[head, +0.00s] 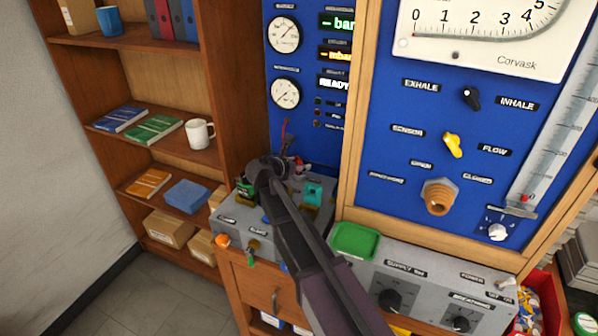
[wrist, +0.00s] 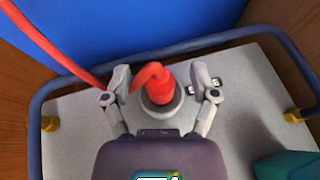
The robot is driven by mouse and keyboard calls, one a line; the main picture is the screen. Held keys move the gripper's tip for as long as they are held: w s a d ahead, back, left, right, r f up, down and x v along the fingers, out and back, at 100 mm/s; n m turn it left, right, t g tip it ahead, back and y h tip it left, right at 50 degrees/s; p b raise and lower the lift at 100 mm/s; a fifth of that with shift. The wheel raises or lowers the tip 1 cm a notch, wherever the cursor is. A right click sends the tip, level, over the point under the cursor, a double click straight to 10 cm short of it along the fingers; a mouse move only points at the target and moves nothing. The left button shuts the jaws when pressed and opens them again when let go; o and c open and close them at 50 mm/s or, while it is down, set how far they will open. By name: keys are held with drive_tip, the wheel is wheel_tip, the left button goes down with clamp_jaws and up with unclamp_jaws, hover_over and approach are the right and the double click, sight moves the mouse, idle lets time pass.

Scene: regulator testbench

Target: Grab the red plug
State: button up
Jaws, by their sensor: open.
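The red plug (wrist: 158,84) stands in a round grey socket (wrist: 160,106) on the grey panel in the wrist view. A red cable (wrist: 48,42) shows at the upper left of that view. My gripper (wrist: 163,80) is open, with one finger on each side of the plug. Gaps show between the fingers and the plug.
A dark blue rail (wrist: 85,75) runs around the panel. A teal block (wrist: 288,168) lies at the lower right in the wrist view. A blue gauge wall (head: 300,62) rises behind. A green tray (head: 355,240) and wooden shelves (head: 165,92) stand to the sides.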

sight(299, 161)
idle(0.3)
clamp_jaws()
drive_tip(key=shift+r, duration=0.15)
idle(0.3)
wheel_tip(299, 161, up, 4)
drive_tip(key=p, duration=0.4)
drive_tip(key=s+a+p, duration=0.1)
drive_tip(key=s, duration=1.5)
drive_tip(key=shift+a+r, duration=0.2)
drive_tip(key=shift+r, duration=0.15)
